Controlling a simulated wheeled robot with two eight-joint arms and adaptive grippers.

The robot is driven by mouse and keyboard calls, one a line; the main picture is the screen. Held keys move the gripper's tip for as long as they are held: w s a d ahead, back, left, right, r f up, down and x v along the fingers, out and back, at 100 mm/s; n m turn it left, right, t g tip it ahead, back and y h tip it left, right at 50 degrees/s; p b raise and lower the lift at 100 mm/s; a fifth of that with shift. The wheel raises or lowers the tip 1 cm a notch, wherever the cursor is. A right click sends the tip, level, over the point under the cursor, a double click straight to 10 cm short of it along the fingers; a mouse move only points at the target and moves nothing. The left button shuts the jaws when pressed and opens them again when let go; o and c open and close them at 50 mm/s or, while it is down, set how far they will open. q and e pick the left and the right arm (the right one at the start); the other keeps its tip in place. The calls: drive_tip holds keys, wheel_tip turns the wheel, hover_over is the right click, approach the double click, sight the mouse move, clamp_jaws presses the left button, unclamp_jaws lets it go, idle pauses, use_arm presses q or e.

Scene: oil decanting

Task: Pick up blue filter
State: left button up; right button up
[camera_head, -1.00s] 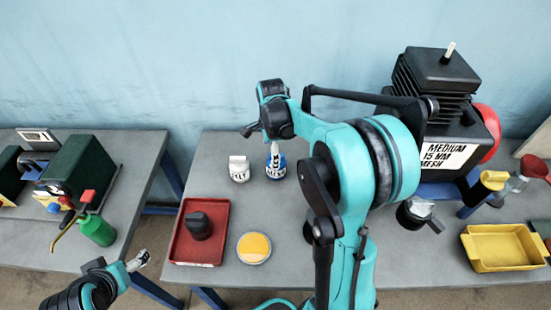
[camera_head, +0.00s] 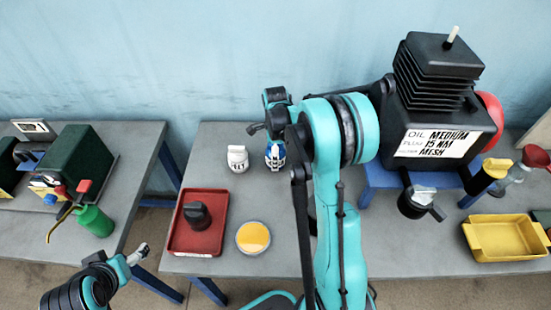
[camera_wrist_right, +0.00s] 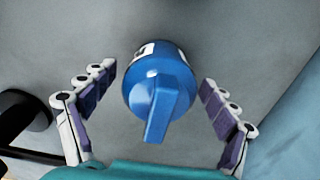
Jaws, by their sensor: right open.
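The blue filter (camera_head: 275,155) stands on the grey table next to a white filter (camera_head: 238,158). It has a white label, and my right arm partly covers it in the head view. In the right wrist view the blue filter (camera_wrist_right: 160,88) lies between the two spread fingers of my right gripper (camera_wrist_right: 158,80), with visible gaps on both sides. My right gripper is open and holds nothing. My left gripper (camera_head: 138,254) is empty, low at the left by the gap between the tables; its finger opening is too small to tell.
A red tray (camera_head: 180,240) with a black cap (camera_head: 197,214) and a round yellow-topped dish (camera_head: 253,237) sit nearer the front. A black machine (camera_head: 438,110) and a yellow tray (camera_head: 505,256) are at the right. A green oil can (camera_head: 94,221) stands on the left table.

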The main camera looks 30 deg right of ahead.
drive_tip(key=shift+r, duration=0.1)
drive_tip(key=c, duration=1.4)
drive_tip(key=shift+c, duration=0.2)
drive_tip(key=shift+r, duration=0.1)
wheel_tip(320, 180, up, 5)
drive_tip(key=shift+s+f+p, duration=0.1)
drive_tip(key=shift+f+p, duration=0.1)
drive_tip(key=shift+p, duration=0.95)
drive_tip(key=s+d+r+p, duration=0.3)
drive_tip(key=s+d+r, duration=0.2)
drive_tip(key=s, duration=0.5)
drive_tip(key=shift+s+d+r, duration=0.15)
drive_tip(key=shift+d+r, duration=0.05)
drive_tip(key=shift+r, duration=0.4)
